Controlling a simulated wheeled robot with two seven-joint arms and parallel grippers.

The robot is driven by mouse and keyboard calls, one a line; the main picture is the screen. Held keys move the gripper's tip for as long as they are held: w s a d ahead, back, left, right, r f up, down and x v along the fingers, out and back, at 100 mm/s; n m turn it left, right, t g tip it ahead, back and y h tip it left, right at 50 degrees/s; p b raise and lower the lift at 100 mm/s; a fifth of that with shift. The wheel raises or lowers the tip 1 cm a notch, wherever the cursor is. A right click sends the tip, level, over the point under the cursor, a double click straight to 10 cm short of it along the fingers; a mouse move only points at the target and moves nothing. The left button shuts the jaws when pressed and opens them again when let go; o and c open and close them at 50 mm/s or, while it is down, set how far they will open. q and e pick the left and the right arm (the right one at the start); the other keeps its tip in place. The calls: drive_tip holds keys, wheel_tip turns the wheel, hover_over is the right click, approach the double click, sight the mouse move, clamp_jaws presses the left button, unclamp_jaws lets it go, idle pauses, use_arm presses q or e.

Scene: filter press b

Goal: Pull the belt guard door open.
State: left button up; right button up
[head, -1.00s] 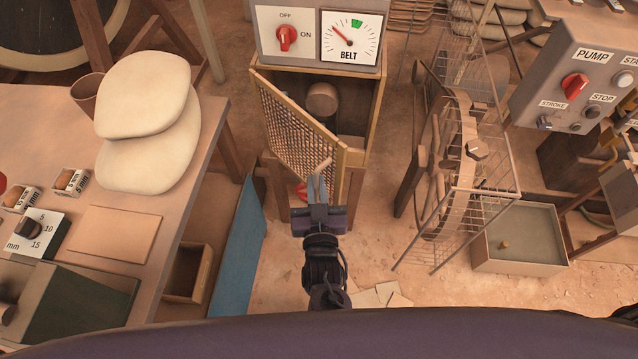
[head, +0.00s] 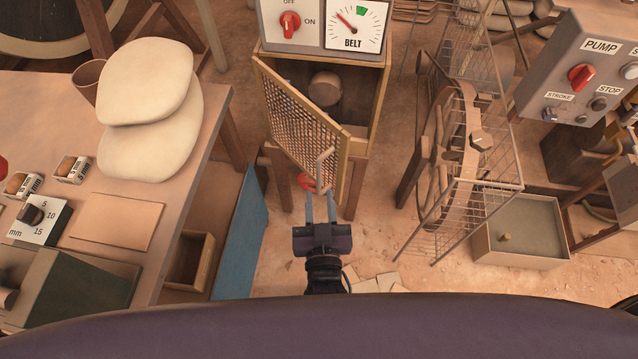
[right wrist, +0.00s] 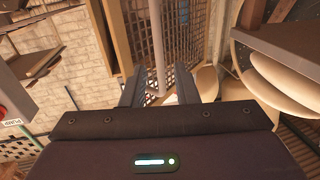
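The belt guard door (head: 300,118) is a mesh panel in a yellowish frame on the front of the belt cabinet (head: 384,90). It stands part-way open, swung out from its left edge, with the dark inside of the cabinet showing. A pale grey bar handle (head: 324,170) sticks out near its free edge. My right gripper (head: 320,194) is in front of the handle with its fingers spread. In the right wrist view the handle bar (right wrist: 158,45) lies between the open fingers (right wrist: 158,88), apart from both. My left gripper is not in view.
A workbench (head: 215,105) with pale sacks (head: 150,85) is at left, a blue panel (head: 240,240) beside it. A wire cage (head: 470,150) around a wheel and a tray (head: 520,235) are at right. Some floor around the cabinet is clear.

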drive_tip(key=shift+s, duration=0.7)
